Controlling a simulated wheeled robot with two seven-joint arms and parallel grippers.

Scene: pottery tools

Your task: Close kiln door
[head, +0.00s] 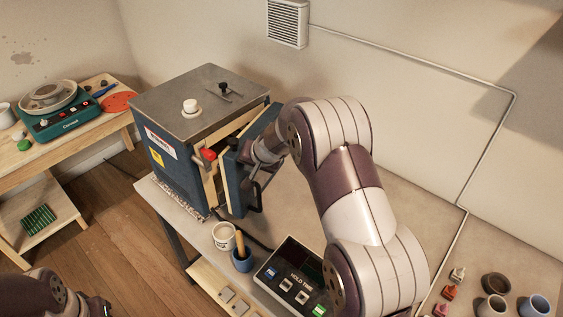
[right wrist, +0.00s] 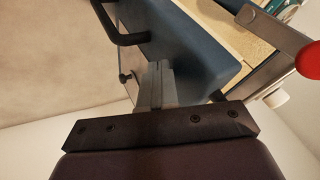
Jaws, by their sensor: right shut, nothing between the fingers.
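The blue kiln (head: 172,165) with a grey metal top stands on a bench. Its door (head: 233,186) is ajar, with a gap showing the pale lining between door and body. The door's black handle (head: 257,198) is on its outer face. In the right wrist view the blue door (right wrist: 185,45) and handle (right wrist: 118,38) are close ahead. My right gripper (head: 252,166) is shut and empty at the door's outer side; its fingers (right wrist: 155,80) point at the door, and contact is unclear. Part of my left arm shows at the lower left, its gripper (head: 98,305) mostly cut off.
A red-ended latch (head: 208,154) sticks out near the door gap. A white cup (head: 224,237), a blue pot with a tool (head: 242,260) and a control box (head: 290,277) stand in front of the kiln. Small pots (head: 495,284) are at the lower right.

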